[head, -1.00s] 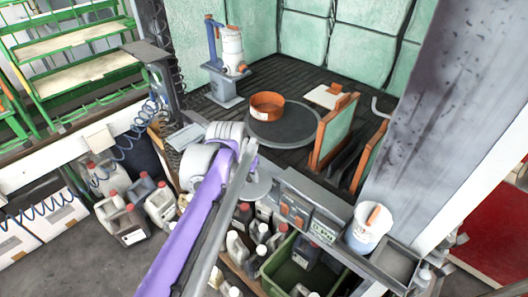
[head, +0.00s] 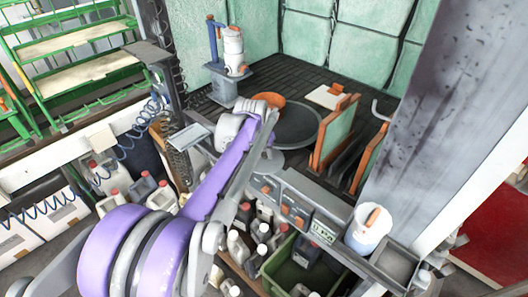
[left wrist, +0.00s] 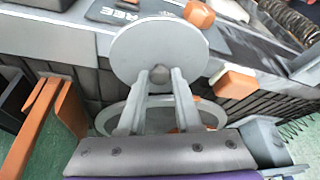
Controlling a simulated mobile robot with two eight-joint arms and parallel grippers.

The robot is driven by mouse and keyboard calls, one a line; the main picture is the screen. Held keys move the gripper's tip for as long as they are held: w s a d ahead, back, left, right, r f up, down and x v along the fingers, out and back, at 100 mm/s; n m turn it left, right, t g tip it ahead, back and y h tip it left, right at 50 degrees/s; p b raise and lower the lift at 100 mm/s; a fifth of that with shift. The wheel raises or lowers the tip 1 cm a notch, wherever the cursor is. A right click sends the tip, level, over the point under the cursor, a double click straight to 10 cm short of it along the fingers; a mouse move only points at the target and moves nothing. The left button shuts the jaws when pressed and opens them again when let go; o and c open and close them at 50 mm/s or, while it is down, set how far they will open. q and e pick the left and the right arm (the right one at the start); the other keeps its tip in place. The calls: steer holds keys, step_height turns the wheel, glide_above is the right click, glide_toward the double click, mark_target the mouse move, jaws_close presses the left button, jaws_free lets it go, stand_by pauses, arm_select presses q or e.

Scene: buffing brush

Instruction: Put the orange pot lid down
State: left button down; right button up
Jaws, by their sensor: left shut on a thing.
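My left gripper (left wrist: 160,80) is shut on the knob of a round grey lid (left wrist: 150,45), seen in the left wrist view. The lid's edge also shows in the head view (head: 268,163), beside my left wrist and above the near edge of the bench. It is held up, clear of the round dark plate. The orange pot (head: 268,100) sits at the left of the round dark plate (head: 305,125). My wrist hides the pot's lower part. My right gripper is not in view.
A white and orange canister on a blue-grey stand (head: 232,60) is behind the pot. Orange-edged panels (head: 335,130) stand right of the plate. A white bucket (head: 367,230) is at the front right. Several bottles and a green crate (head: 300,265) are below. The plate's right part is bare.

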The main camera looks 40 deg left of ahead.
arm_select(q)
steer(key=shift+f, duration=0.25)
steer(key=c, duration=0.6)
jaws_free()
steer(key=shift+r, duration=0.1)
steer(key=shift+s+r, duration=0.15)
steer(key=shift+r, duration=0.3)
steer(key=v, duration=1.1)
steer(key=s+d+f+m+t+h, duration=0.1)
steer(key=s+d+f+m, duration=0.2)
steer(key=s+d+f, duration=1.4)
steer(key=s+d+p, duration=0.1)
steer(key=d, duration=0.3)
steer(key=shift+s+m, duration=0.25)
steer(key=shift+m, duration=0.05)
